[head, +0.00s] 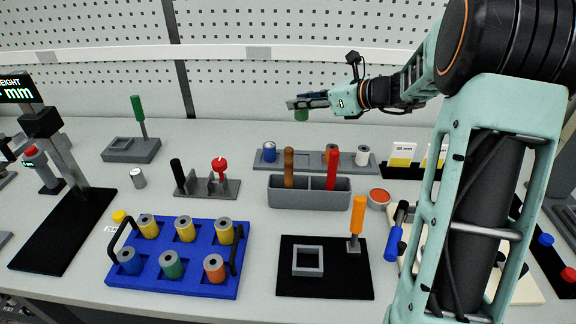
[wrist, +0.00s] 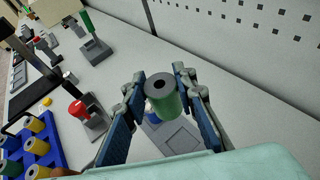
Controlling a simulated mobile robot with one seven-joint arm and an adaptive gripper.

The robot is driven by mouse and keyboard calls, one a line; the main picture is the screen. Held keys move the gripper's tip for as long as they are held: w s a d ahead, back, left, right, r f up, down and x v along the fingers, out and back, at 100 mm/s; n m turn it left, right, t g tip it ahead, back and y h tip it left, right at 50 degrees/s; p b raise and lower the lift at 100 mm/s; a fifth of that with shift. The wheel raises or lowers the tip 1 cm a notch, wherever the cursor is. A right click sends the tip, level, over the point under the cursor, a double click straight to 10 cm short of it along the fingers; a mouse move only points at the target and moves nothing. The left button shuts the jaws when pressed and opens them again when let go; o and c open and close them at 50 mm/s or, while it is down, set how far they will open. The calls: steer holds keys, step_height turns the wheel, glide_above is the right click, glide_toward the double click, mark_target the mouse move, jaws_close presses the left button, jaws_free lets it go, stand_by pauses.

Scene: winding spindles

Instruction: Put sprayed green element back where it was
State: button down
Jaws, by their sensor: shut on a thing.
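My gripper (head: 300,103) is shut on a green spool-like element (head: 301,115) and holds it in the air above the back of the bench. In the wrist view the green element (wrist: 166,103) sits between the two fingers, its grey top with a dark centre hole facing the camera. Below it in the head view is a grey rack (head: 262,166). A blue spool (head: 270,154) stands at its left and a pale spool (head: 362,156) at its right. Upright handles partly hide the rack's middle. A blue tray (head: 196,264) at front left holds several spools, including another green one (head: 171,266).
A grey two-part bin (head: 310,198) with brown and red handles stands before the rack. A press with a red knob (head: 219,166) is left of it. A fixture with a green handle (head: 137,110) is at back left. A perforated wall closes the back.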

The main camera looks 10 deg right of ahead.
mark_target(307, 115)
step_height(307, 115, down, 4)
steer(key=b, duration=0.2)
steer(key=shift+f+b, duration=0.15)
steer(key=shift+b, duration=0.25)
step_height(307, 115, down, 10)
steer(key=shift+r+b, duration=0.1)
steer(key=shift+b, duration=0.8)
steer(key=c, duration=1.6)
jaws_free()
steer(key=shift+f, duration=0.2)
steer(key=shift+r, duration=0.3)
steer(key=v, duration=0.8)
steer(key=p+v, duration=0.1)
steer(key=v, duration=0.3)
steer(key=shift+s+f, duration=0.1)
steer(key=shift+f, duration=0.15)
